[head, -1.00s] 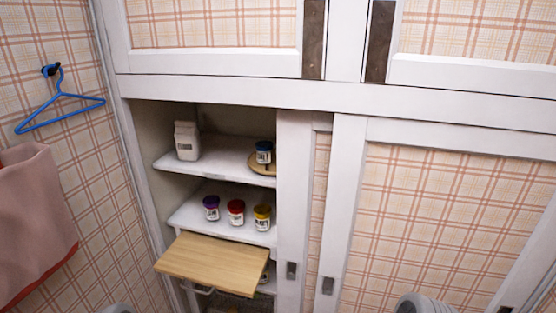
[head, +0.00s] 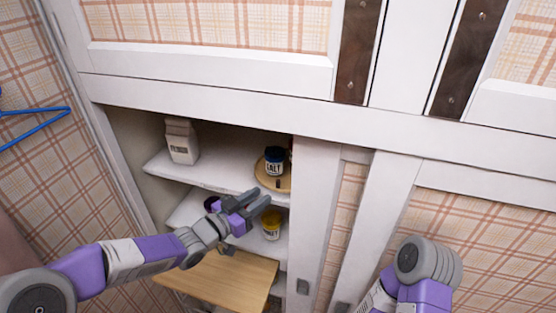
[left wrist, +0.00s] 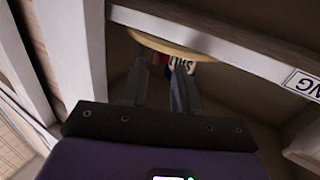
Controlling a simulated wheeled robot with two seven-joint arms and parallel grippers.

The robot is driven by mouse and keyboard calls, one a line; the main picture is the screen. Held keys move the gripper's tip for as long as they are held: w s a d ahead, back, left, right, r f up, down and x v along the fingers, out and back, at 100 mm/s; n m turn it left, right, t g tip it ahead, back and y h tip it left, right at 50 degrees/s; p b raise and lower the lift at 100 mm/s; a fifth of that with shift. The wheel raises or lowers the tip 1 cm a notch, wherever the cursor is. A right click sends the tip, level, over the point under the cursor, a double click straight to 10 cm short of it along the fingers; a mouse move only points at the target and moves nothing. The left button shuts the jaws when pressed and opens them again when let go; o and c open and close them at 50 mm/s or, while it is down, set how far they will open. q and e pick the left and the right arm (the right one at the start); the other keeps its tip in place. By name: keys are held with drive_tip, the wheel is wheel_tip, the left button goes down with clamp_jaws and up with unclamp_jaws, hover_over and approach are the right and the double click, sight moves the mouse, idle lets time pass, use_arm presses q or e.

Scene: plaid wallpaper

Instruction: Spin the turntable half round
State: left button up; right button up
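The turntable (head: 263,181) is a round wooden disc on the upper shelf, at its right end beside the door frame. A jar with a dark blue lid, marked SALT (head: 274,163), stands on it. A small dark mark shows near the disc's front edge. My left gripper (head: 262,200) is open and empty, just below and in front of the disc, apart from it as far as I can tell. In the left wrist view the disc's rim (left wrist: 185,47) shows beyond the two fingers (left wrist: 160,75). Part of a red item shows behind the salt jar. My right gripper is out of view.
A white carton (head: 182,142) stands at the upper shelf's left. A yellow jar (head: 271,225) and a purple-lidded jar (head: 211,203) stand below. A wooden board (head: 225,277) juts out under my left arm. The sliding door's frame (head: 313,200) bounds the opening at right.

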sight(277, 183)
use_arm(q)
drive_tip(key=x, duration=0.3)
drive_tip(key=r+x, duration=0.1)
drive_tip(key=x, duration=0.2)
drive_tip(key=shift+d+r, duration=0.2)
drive_tip(key=shift+d, duration=0.1)
drive_tip(key=shift+w+d, duration=0.4)
clamp_jaws()
